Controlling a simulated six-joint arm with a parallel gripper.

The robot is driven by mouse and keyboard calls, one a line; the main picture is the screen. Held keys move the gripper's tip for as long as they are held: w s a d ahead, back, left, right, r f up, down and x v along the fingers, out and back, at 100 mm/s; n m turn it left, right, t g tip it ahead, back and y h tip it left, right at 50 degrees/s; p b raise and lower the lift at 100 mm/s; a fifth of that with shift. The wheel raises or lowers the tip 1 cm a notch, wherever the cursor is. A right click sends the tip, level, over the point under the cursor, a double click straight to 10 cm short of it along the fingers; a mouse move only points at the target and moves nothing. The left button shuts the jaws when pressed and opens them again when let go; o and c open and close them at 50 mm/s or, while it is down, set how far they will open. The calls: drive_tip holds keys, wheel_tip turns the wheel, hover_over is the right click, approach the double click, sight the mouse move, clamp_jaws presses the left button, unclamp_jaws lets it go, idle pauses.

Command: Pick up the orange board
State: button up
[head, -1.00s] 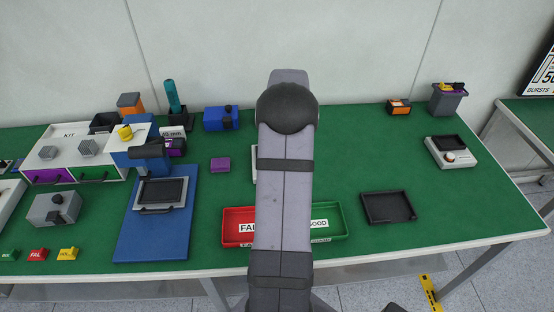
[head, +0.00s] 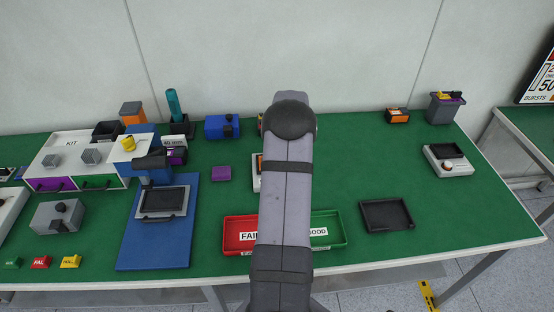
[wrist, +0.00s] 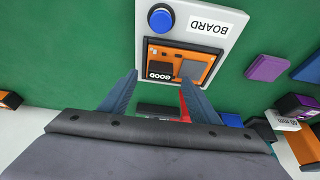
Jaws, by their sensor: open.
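The orange board (wrist: 188,60) lies in a dark frame on a white fixture (wrist: 222,47) in the wrist view. The fixture has a blue button and a label reading BOARD. A black part marked GOOD shows on the board. My gripper (wrist: 160,97) is open and empty. Its two fingers point toward the board's near edge, and I cannot tell whether they touch anything. In the head view my arm hides most of the fixture (head: 256,182) and the gripper. Only a thin strip of the fixture shows left of the arm.
Red FAIL tray (head: 239,248) and green GOOD tray (head: 328,244) sit at the front edge. A black tray (head: 386,228) lies to the right. A purple block (head: 221,174) and a blue mat (head: 182,250) are on the left. Green table right of my arm is mostly clear.

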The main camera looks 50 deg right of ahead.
drive_tip(key=shift+x, duration=1.25)
drive_tip(key=shift+c, duration=0.3)
drive_tip(key=c, duration=1.1)
drive_tip(key=shift+r, duration=0.1)
drive_tip(key=shift+c, duration=0.2)
drive_tip(key=shift+r, duration=0.6)
wheel_tip(320, 180, up, 2)
drive_tip(key=shift+r+b, duration=0.1)
drive_tip(key=shift+b, duration=0.8)
drive_tip(key=s+a+b, duration=0.6)
drive_tip(key=s+a, duration=0.6)
drive_tip(key=shift+s+a, duration=0.35)
drive_tip(key=shift+s, duration=0.05)
